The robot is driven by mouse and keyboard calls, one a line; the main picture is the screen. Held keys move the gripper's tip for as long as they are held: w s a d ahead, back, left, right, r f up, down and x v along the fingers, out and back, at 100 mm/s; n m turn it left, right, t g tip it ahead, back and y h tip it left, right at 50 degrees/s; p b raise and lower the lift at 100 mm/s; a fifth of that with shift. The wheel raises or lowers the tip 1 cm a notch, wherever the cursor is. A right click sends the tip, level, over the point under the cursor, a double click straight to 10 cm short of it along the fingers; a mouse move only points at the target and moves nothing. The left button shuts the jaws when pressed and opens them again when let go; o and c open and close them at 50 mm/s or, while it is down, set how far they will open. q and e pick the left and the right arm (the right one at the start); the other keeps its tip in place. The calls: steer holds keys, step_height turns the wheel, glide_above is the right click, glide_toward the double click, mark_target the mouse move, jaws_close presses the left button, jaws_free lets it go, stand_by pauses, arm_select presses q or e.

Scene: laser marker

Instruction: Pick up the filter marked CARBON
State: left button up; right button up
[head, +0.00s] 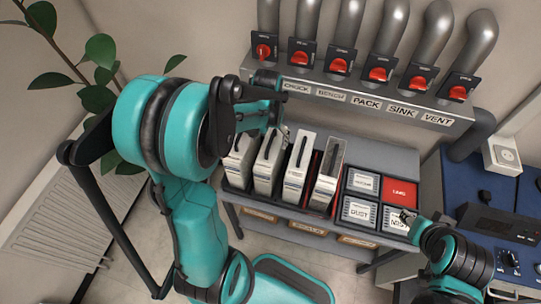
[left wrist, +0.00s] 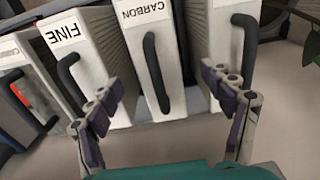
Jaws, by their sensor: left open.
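The filter marked CARBON (left wrist: 143,75) is a pale upright block with a dark bar handle, in the middle of the left wrist view. In the head view it appears to be the second filter from the left (head: 267,168), partly behind my left gripper. My left gripper (left wrist: 163,88) is open, its two fingers apart on either side of the CARBON handle, with nothing between them seen gripped. In the head view the left gripper (head: 277,122) hangs above the filter row. My right gripper (head: 408,219) is near the boxes at the right; its jaws are too small to read.
The FINE filter (left wrist: 75,65) stands beside CARBON, and another filter (left wrist: 232,50) stands on its other side. A rack (head: 365,151) holds the filters and several labelled boxes. Pipes with red valves (head: 378,74) line the wall behind. A blue bench (head: 470,185) stands at right.

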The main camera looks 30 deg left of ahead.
mark_target(271, 150)
arm_select(q)
steer(key=shift+w+a+f, duration=0.15)
steer(key=shift+w+f, duration=0.1)
steer(key=shift+f, duration=0.35)
steer(key=shift+w+a+f, duration=0.1)
steer(key=shift+w+f, duration=0.15)
steer(key=shift+f, duration=0.35)
steer(key=shift+d+f+b, duration=0.15)
steer(key=shift+f+b, duration=0.4)
steer(key=shift+f, duration=0.1)
step_height(271, 150, down, 5)
steer(key=shift+w+d+r+b, duration=0.15)
steer(key=shift+b, duration=0.75)
steer(key=shift+r, duration=0.1)
jaws_close()
